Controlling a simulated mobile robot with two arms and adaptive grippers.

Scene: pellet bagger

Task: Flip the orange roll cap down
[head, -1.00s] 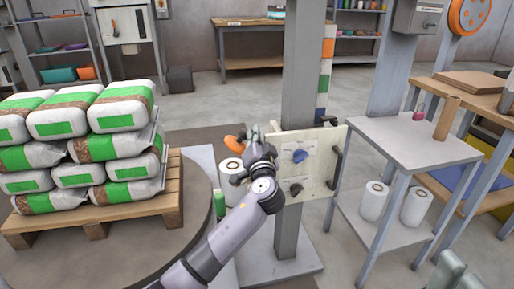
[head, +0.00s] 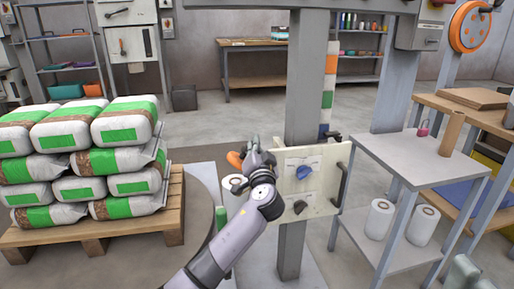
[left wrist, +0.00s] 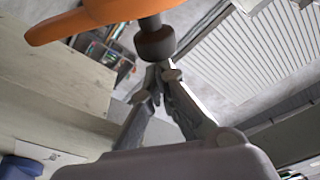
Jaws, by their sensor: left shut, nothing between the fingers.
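The orange roll cap (head: 235,159) shows at the left of my left gripper in the head view, above a white roll (head: 233,192). In the left wrist view the orange cap (left wrist: 105,14) fills the upper left, with a dark round knob below it. My left gripper (head: 254,146) is shut and empty. Its fingertips (left wrist: 162,74) meet just below the dark knob in the left wrist view; I cannot tell whether they touch it. The gripper and arm partly cover the roll. Part of my right gripper (head: 466,270) seems to show at the bottom right edge, mostly cut off.
A pale panel (head: 315,163) with a blue knob and a dark knob stands just right of my left arm, before a grey post (head: 306,95). Stacked bags on a pallet (head: 95,232) stand left. A grey table (head: 408,160) stands right.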

